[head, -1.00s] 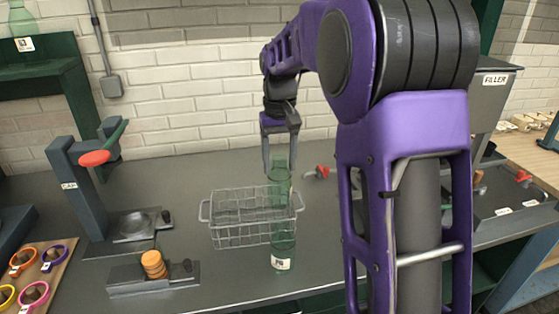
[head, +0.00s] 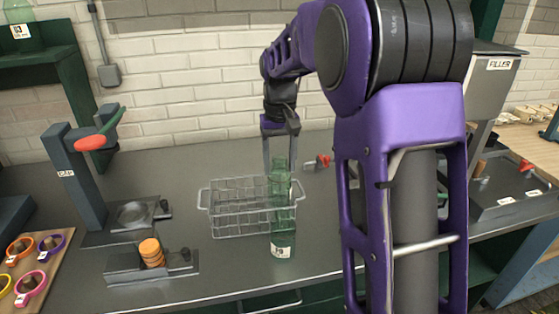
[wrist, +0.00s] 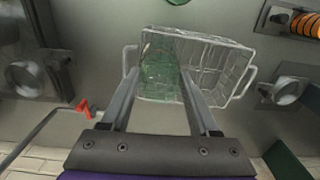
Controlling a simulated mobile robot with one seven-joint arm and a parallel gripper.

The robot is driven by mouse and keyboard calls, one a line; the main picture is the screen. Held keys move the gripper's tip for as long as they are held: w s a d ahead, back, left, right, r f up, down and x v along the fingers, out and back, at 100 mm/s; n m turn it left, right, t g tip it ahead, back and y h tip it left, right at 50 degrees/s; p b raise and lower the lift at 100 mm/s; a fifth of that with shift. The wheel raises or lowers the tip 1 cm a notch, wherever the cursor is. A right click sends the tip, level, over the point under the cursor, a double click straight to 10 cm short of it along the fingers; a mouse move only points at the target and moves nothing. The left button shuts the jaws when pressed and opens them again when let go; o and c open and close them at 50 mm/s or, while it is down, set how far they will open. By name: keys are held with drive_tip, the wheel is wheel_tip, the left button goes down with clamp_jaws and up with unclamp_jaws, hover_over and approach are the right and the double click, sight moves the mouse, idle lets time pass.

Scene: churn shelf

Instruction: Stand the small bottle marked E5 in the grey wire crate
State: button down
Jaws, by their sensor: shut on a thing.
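My gripper (head: 280,172) is shut on a clear green bottle (head: 279,166) at the right end of the grey wire crate (head: 228,208). In the wrist view the held bottle (wrist: 160,78) lies between my fingers (wrist: 160,85), over the left end of the crate (wrist: 215,72). Its lower part overlaps the crate wires. I cannot tell whether its base is inside a compartment or above it. No label shows on the held bottle.
A capping stand (head: 82,190) with a red-ended lever is at left, near a block with orange discs (head: 151,253). Colored rings (head: 28,283) lie on a board. A filler (head: 492,85) is at right. A red-handled valve (head: 322,161) is behind the crate.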

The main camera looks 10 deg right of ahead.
sight(279, 182)
idle(0.3)
drive_tip(key=shift+f+b, duration=0.85)
drive_tip(key=shift+f, duration=0.75)
drive_tip(key=shift+f+b, duration=0.6)
drive_tip(key=shift+f, duration=0.65)
drive_tip(key=shift+c, duration=0.3)
unclamp_jaws()
drive_tip(key=shift+c, duration=1.1)
